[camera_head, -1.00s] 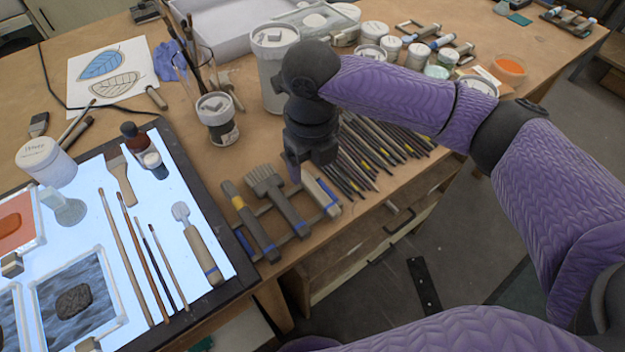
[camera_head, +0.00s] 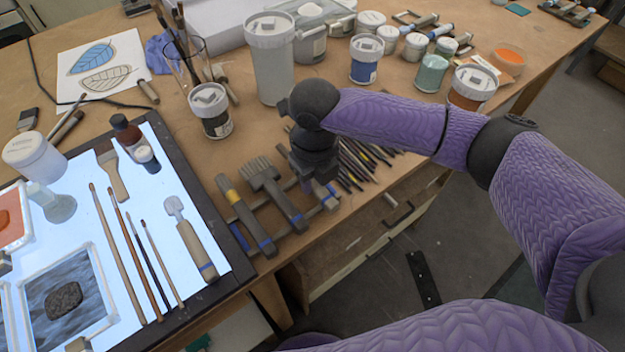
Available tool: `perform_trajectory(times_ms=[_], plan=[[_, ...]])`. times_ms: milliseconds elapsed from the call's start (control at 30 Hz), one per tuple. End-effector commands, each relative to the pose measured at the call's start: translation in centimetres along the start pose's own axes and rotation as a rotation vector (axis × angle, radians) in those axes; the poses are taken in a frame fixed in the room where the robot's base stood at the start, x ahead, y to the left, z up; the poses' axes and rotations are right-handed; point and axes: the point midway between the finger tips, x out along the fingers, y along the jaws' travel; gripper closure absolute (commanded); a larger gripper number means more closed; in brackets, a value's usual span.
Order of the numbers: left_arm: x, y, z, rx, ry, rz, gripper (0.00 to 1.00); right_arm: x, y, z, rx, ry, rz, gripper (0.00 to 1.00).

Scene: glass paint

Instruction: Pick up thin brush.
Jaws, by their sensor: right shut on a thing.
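My right gripper (camera_head: 320,182) points down at the right end of a small tool rack (camera_head: 251,250) near the table's front edge. It is shut on a tool there, apparently the thin brush, which the gripper and wrist almost wholly hide. Beside it in the rack lie a wide flat brush (camera_head: 272,190) and a tool with a yellow band (camera_head: 243,215). My left gripper is not in view.
Many dark sticks (camera_head: 358,160) lie just right of the gripper. A tall white jar (camera_head: 272,65) stands behind it. A lit panel (camera_head: 200,210) with several brushes, a scraper and a bottle lies at left. Several paint jars (camera_head: 431,72) stand at back right.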

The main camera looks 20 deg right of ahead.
Motion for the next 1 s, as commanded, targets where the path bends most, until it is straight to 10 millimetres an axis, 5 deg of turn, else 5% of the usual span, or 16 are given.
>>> perform_trajectory(times_ms=[300, 700, 1000], plan=[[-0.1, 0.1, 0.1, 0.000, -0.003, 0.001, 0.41, -0.3, 0.0, 0.0, 0.000, -0.001, 0.000, 1.00], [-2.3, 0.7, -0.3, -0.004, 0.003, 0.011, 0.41, -9.3, 0.0, 0.1, 0.001, -0.004, 0.001, 1.00], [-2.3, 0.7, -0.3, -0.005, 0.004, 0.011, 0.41, -10.1, 0.0, 0.0, 0.001, 0.000, 0.002, 1.00]])
